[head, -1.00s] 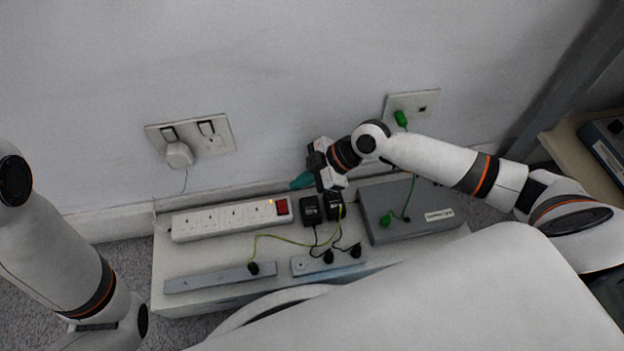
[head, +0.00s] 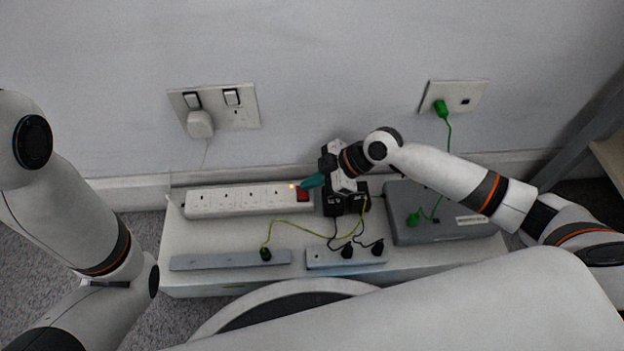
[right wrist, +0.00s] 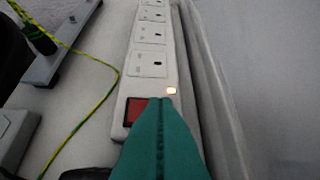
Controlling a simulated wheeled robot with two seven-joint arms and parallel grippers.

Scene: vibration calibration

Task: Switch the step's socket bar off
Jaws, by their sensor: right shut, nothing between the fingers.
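A white socket bar (head: 235,200) with several sockets lies along the back of the low step (head: 205,285). Its red rocker switch (head: 303,194) is at the right end, beside a small glowing light. My right gripper (head: 310,182) has teal fingers, shut and empty, with the tips close to the switch. In the right wrist view the socket bar (right wrist: 148,62) runs away upward. The red switch (right wrist: 135,112) shows just left of the closed fingertips (right wrist: 160,100), which partly cover the bar's near end. I cannot tell whether they touch. My left gripper is out of view.
A grey box (head: 420,225) with a green plug lies at the right of the step. Black adapters (head: 333,204) sit under my right gripper. Two grey strips (head: 225,261) (head: 330,258) lie in front, with a yellow-green wire (head: 285,224) nearby. Wall sockets (head: 238,117) are behind.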

